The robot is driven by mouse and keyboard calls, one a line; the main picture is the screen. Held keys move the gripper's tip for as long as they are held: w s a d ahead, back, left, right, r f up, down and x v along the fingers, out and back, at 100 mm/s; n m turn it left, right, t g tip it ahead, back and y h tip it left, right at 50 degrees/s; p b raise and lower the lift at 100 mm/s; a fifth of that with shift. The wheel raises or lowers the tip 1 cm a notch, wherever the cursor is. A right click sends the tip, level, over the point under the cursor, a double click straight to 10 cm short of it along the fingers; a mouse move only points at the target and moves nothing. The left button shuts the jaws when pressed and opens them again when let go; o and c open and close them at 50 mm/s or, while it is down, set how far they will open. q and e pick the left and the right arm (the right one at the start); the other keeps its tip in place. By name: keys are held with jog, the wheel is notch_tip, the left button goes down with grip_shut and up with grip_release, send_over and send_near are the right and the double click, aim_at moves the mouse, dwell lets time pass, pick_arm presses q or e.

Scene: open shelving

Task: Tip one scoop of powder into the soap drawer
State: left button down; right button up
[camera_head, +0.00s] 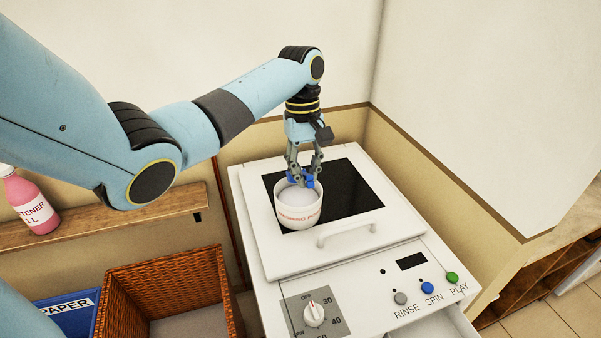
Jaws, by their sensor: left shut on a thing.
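My left gripper (304,172) points down over a white tub of powder (297,220) with red lettering. It is shut on a small blue piece, seemingly the handle of the scoop (309,181), at the tub's back rim. The scoop's bowl cannot be made out, so I cannot tell whether it holds powder. White powder (297,197) shows inside the tub. The tub stands upright on the dark panel of the white washing machine (267,254). A white drawer (447,323), seemingly the soap drawer, sticks out at the machine's front. My right gripper is not in view.
The machine's raised handle (346,233) lies right of the tub. A dial (314,314) and several buttons are on the front panel. A wicker basket (165,270) stands left, below a wooden shelf (120,226) with a pink bottle (32,203). Walls close off the back and right.

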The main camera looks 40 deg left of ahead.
pick_arm(q)
jog(key=shift+r, duration=2.9)
